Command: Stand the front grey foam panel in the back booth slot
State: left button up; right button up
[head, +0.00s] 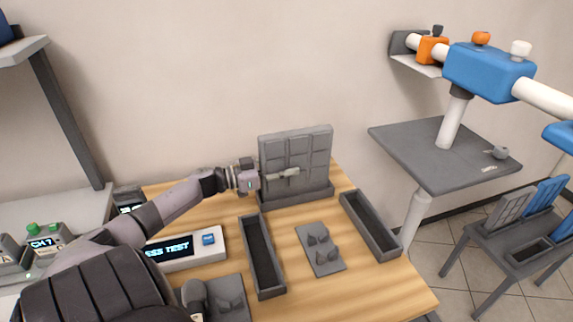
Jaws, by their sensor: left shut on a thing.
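A grey foam panel (311,153) with a raised grid stands upright at the back of the wooden table. Its lower edge meets the long grey back booth slot (297,196); whether it sits fully down inside is hard to tell. My left gripper (288,173) reaches in from the left and is shut on the panel, in front of its left half. My right gripper is out of view.
Empty slot trays stand at the left (262,255) and right (371,225) of the table (330,290). Between them lies a grey plate with small clips (320,248). A lettered display box (182,249) is under my left arm. A rack (515,230) at far right holds more panels.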

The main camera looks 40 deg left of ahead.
aim_at(261, 175)
pick_arm(q)
jog(key=shift+p, duration=0.35)
dwell(0.4)
jog(key=shift+f+b, duration=0.35)
jog(key=shift+f, duration=0.2)
dwell(0.4)
jog(key=o, duration=0.9)
jog(key=shift+p+v, duration=1.6)
jog(key=shift+v, duration=1.15)
jog(key=shift+p+v, duration=1.05)
jog(key=shift+v, duration=1.7)
